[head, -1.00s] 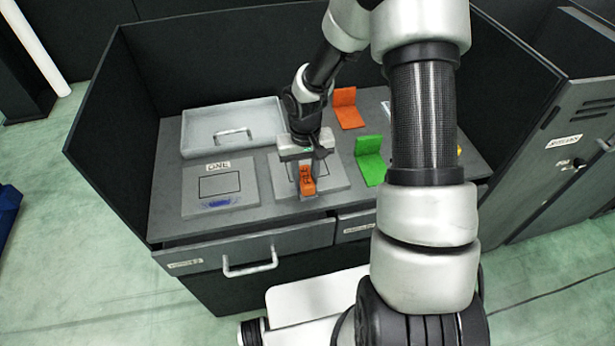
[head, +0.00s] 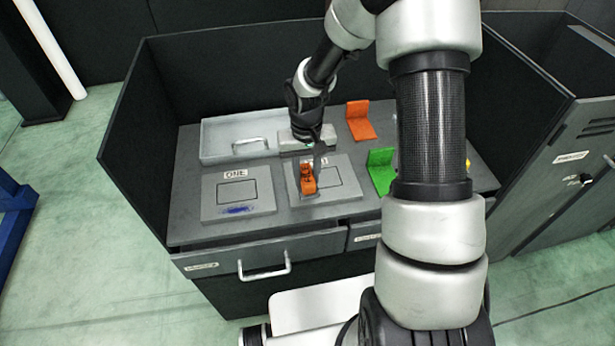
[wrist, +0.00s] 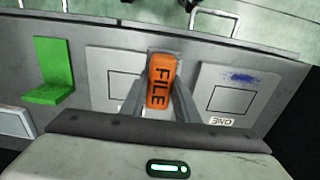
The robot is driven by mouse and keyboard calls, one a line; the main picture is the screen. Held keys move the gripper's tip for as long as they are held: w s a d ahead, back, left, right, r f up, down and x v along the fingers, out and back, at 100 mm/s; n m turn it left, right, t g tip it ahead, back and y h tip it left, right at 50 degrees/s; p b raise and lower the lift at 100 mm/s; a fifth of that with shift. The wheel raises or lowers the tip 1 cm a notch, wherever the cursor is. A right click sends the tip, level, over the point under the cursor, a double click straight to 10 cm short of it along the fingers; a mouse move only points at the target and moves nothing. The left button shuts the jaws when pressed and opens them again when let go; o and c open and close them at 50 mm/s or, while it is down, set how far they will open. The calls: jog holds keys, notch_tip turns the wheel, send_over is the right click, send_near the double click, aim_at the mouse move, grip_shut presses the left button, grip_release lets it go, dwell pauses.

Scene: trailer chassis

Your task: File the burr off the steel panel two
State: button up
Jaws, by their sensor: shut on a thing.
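My gripper (head: 314,166) is shut on the orange file (head: 308,180), a block marked FILE in the wrist view (wrist: 161,84). The file is over the left part of steel panel two (head: 343,191), a grey plate with a black rectangle outline. I cannot tell whether the file touches the panel. The panel's label is partly hidden behind my gripper. In the wrist view, panel two (wrist: 97,68) lies to the left of the file. I make out no burr on its visible part.
Panel one (head: 214,205), with a blue scribble, lies left of panel two. An orange bracket (head: 360,122) and a green bracket (head: 381,172) stand to the right. Dark walls (head: 135,150) enclose the bench sides and back.

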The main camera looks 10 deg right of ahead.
jog(key=shift+r+p, duration=0.6)
jog(key=shift+r, duration=0.6)
